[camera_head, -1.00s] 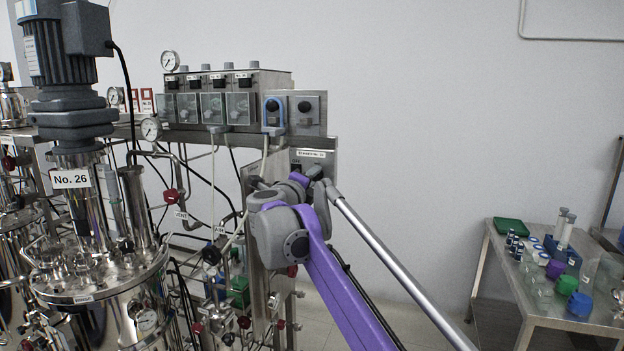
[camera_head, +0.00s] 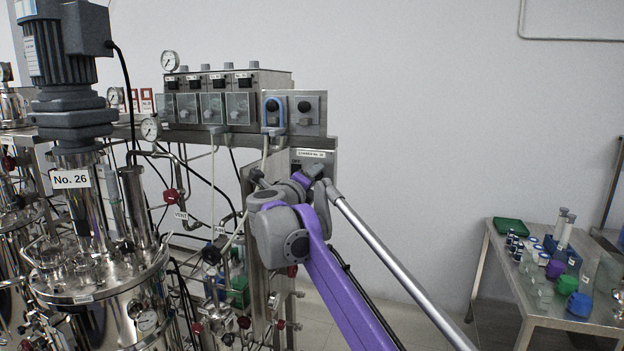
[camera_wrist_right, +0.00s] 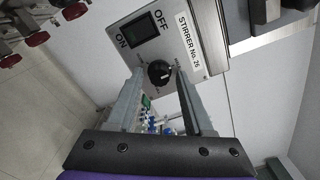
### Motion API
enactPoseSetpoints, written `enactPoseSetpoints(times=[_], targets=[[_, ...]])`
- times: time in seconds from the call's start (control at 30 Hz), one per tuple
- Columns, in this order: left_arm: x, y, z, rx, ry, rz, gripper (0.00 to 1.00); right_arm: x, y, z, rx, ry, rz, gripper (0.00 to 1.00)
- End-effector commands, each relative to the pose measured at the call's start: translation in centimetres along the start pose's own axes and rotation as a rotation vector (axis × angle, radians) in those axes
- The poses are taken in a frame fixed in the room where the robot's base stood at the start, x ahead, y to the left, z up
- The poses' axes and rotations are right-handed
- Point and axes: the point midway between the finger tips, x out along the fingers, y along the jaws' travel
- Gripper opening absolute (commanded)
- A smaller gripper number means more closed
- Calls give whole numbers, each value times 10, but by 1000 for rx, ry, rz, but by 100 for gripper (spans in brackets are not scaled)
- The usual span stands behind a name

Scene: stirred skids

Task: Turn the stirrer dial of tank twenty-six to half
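The stirrer box (camera_wrist_right: 205,30) is a steel panel labelled "STIRRER No. 26", with an OFF/ON switch (camera_wrist_right: 124,40). Its black dial (camera_wrist_right: 159,72) shows in the right wrist view; its scale is too small to read. In the head view the labelled panel (camera_head: 313,154) shows above my right gripper (camera_head: 312,178), which hides the dial there. In the wrist view my right gripper (camera_wrist_right: 160,78) is open, with one fingertip on each side of the dial and small gaps visible; I cannot tell whether either finger touches. My left gripper is not in view.
Tank No. 26 (camera_head: 97,285) with its motor stands at the left. Above the panel are other control boxes (camera_head: 225,98) and two dark knobs on a plate (camera_head: 312,113). Hoses and valves crowd below. A side table (camera_head: 540,300) with labware stands at the right.

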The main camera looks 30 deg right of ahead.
Motion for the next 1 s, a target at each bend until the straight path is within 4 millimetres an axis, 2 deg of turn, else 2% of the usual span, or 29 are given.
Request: enactPoseSetpoints(times=[0.3,0.43,0.8,1.0], targets=[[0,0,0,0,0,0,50,0,0,0,0,0,1,62],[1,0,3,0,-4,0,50,-9,1,0,-1,-1,2,62],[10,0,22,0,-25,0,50,-80,3,-1,-1,-2,4,62],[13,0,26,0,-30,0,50,-103,2,0,0,-1,2,62]])
